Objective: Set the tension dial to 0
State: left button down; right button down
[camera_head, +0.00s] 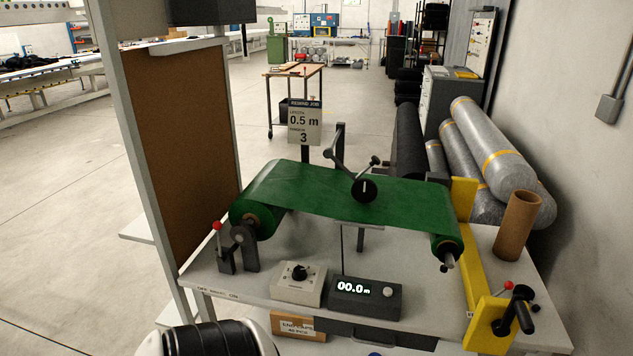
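The tension dial appears to be the black knob (299,272) on a small pale box (297,290) at the front of the bench. Its scale marks are too small to read, so I cannot tell its setting. To its right is a dark counter box (350,299) reading 00.0 m, with a grey round knob (388,292). A sign (305,122) reads rewind job, length 0.5 m, and what looks like tension 3. Neither gripper is in view. A black and white part of my own arm shows at the bottom left.
Green sheet (320,190) spans two rollers above the bench (215,285), under a black wheel (365,190). Red-knobbed levers stand left (217,226) and right (508,286). A yellow bracket (490,325) and cardboard tube (518,225) are at right. A brown-panelled frame (180,140) rises left.

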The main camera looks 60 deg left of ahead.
aim_at(299, 274)
jog(key=u, duration=2.15)
